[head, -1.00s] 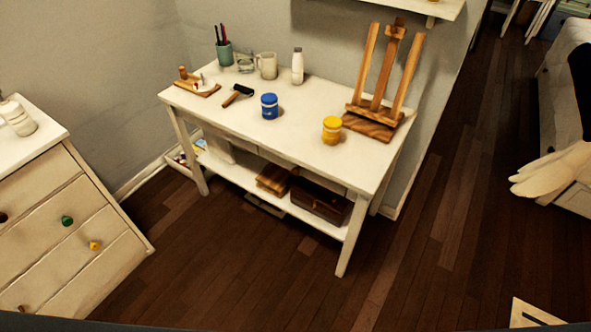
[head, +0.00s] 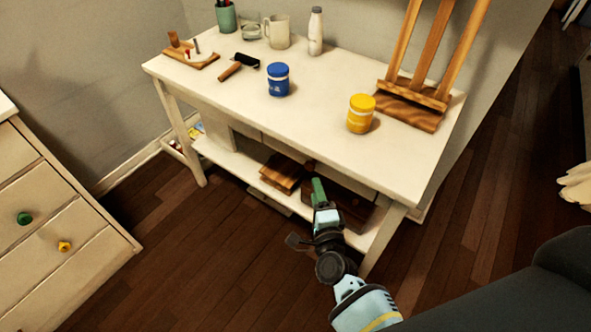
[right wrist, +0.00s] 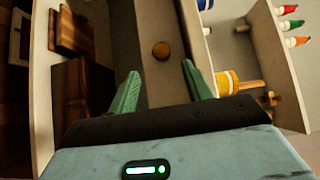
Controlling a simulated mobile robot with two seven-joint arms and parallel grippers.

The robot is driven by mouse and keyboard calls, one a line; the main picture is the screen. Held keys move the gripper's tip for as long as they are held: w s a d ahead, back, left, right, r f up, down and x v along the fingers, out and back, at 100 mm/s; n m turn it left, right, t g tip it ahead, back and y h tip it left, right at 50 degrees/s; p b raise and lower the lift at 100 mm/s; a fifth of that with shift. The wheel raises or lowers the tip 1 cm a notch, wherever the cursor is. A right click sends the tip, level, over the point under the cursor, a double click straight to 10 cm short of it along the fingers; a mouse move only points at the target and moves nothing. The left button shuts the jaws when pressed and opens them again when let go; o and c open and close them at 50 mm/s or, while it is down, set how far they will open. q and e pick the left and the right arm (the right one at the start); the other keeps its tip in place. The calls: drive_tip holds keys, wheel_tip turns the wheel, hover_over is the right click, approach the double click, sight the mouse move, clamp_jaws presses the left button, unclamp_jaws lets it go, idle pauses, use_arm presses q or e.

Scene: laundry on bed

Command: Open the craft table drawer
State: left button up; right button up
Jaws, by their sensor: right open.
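The white craft table (head: 325,110) stands in the middle of the head view. In the right wrist view its drawer front (right wrist: 165,88) faces the camera, with a round brown knob (right wrist: 161,50) on it. The drawer looks shut. My right gripper (head: 317,188) is low in front of the table, near its right half. In the wrist view its two green fingers (right wrist: 160,70) are spread, with the knob showing between and beyond their tips. The fingers hold nothing. My left gripper is not in view.
Blue (head: 278,80) and yellow (head: 361,114) paint jars and an easel (head: 415,105) stand on the tabletop. The lower shelf holds wooden boards (head: 283,172) and a dark box (head: 352,208). A dresser (head: 50,225) stands at left. The floor between is clear.

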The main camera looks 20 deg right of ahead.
sight(310, 169)
drive_tip(key=shift+w+d+r+b, duration=0.1)
drive_tip(key=shift+w+d+b, duration=0.15)
drive_tip(key=shift+w, duration=1.7)
drive_tip(key=shift+w+d+b, duration=0.15)
drive_tip(key=shift+w+d, duration=0.1)
drive_tip(key=shift+w, duration=1.65)
clamp_jaws()
